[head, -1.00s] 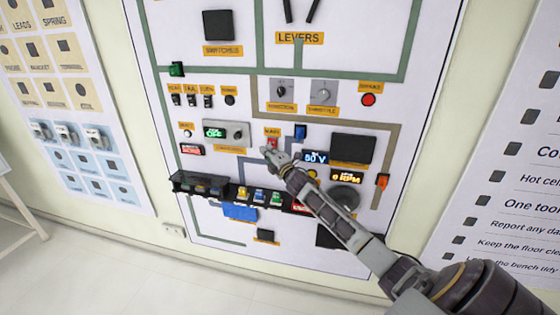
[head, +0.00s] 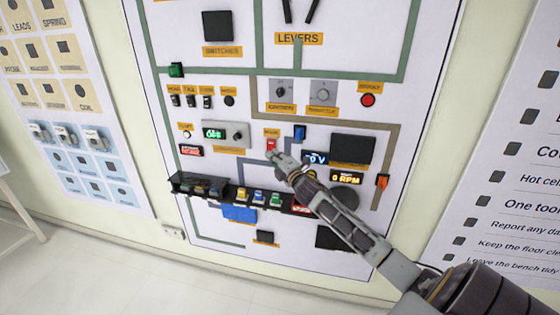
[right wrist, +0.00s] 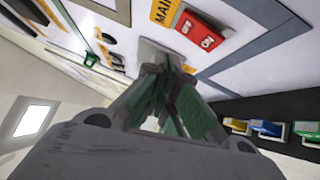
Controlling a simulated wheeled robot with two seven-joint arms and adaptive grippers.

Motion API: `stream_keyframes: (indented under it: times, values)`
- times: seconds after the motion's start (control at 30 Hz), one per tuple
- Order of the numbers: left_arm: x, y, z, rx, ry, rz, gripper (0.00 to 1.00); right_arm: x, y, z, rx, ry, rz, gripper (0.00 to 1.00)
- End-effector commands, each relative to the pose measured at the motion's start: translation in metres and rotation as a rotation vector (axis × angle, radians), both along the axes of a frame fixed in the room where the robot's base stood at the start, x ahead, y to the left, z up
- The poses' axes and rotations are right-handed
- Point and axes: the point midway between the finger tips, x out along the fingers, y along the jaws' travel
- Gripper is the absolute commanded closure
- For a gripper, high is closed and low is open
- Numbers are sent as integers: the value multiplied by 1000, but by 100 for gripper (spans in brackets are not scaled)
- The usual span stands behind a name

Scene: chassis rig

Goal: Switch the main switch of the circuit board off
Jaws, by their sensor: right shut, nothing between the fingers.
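The red main switch (head: 271,145) sits on the white circuit board under an orange label (head: 272,132). In the right wrist view the red switch (right wrist: 198,33) stands beside the label reading MAIN (right wrist: 166,12). My right gripper (head: 274,157) is shut and empty, just below the switch in the head view. In the right wrist view its closed fingertips (right wrist: 165,65) are near the switch with a small gap showing; the exact depth is unclear. A blue-lit display (head: 316,158) right of the fingertips reads 0 V. My left gripper is not in view.
A black rail (head: 200,184) with colored plugs runs below the gripper. A blue part (head: 300,132) and a dark panel (head: 352,149) are right of the switch. An RPM display (head: 346,177) reads 0. An orange switch (head: 382,181) sits further right.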

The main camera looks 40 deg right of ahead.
Motion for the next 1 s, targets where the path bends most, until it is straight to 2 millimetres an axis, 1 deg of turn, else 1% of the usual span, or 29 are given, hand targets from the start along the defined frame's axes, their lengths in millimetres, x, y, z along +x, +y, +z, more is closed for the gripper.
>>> stream_keyframes:
  times: [0.3,0.6,1.0]
  values:
    - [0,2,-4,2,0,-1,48,-23,1,2,-1,1,1,100]
    - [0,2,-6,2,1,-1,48,-40,3,4,0,1,0,100]
    - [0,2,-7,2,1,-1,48,-45,3,6,0,-1,0,100]
